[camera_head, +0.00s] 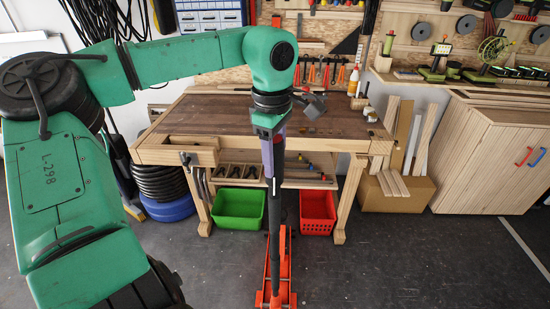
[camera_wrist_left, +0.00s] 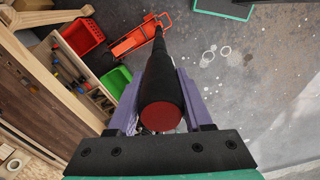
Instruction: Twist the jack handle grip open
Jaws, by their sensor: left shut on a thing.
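The jack is an orange floor jack (camera_head: 266,285) on the dark floor in front of the workbench. Its long black handle grip (camera_head: 279,190) stands nearly upright. In the left wrist view the black handle grip (camera_wrist_left: 163,78) ends in a round dark red cap (camera_wrist_left: 162,116) close to the camera, and the orange jack (camera_wrist_left: 137,38) is at the far end. My left gripper (camera_head: 272,158) has purple fingers and is shut on the upper part of the grip, one finger on each side in the wrist view (camera_wrist_left: 160,105). My right gripper is not in view.
The wooden workbench (camera_head: 330,122) stands just behind the handle. Beneath it are a green bin (camera_head: 238,208) and a red basket (camera_head: 318,212). A wooden cabinet (camera_head: 492,150) stands at the right, with boards beside it. The floor at front right is clear.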

